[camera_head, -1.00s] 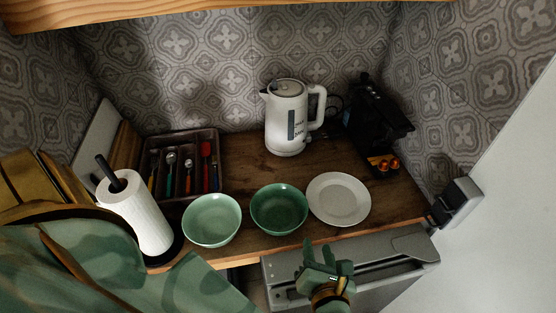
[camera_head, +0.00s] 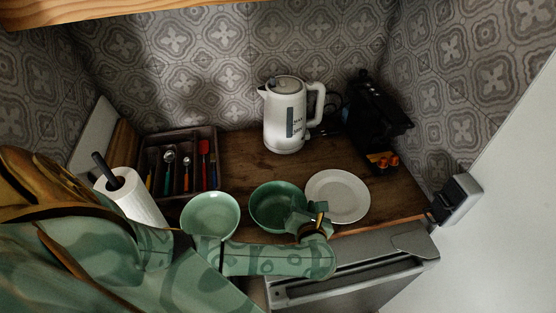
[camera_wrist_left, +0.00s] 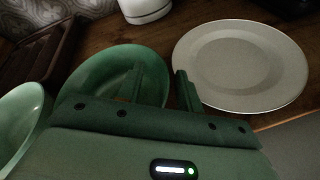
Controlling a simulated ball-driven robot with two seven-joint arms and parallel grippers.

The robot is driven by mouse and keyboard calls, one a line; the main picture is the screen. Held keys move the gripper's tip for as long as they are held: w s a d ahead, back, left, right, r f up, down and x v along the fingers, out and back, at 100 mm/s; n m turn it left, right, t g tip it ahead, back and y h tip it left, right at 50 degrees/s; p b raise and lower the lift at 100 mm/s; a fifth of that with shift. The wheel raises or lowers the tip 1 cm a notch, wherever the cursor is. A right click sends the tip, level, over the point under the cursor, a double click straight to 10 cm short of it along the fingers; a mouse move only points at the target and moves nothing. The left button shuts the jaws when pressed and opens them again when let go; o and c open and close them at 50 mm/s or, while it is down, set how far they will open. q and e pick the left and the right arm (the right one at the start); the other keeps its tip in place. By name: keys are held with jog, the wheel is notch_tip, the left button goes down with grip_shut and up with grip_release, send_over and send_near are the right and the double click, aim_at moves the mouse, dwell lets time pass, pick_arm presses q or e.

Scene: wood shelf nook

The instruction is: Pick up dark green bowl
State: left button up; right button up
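The dark green bowl (camera_head: 268,205) stands upright on the wooden counter, between a light green bowl (camera_head: 210,212) and a white plate (camera_head: 340,194). My left gripper (camera_head: 310,210) is at the bowl's right rim and covers part of it. In the left wrist view the dark green bowl (camera_wrist_left: 98,72) is in front of the gripper. The open fingers (camera_wrist_left: 162,82) straddle its right rim, one over the inside and one outside toward the plate. I cannot tell whether they touch it. My right gripper is not in view.
A cutlery tray (camera_head: 182,136), a white kettle (camera_head: 285,118) and a black coffee machine (camera_head: 376,122) stand at the back. A paper towel roll (camera_head: 133,198) is at the left. The counter's middle is clear. A grey appliance (camera_head: 350,275) is below the front edge.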

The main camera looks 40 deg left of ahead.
pick_arm(q)
jog(key=shift+w+a+f, duration=0.2)
jog(key=shift+w, duration=0.05)
grip_shut()
jog(key=shift+r, duration=0.1)
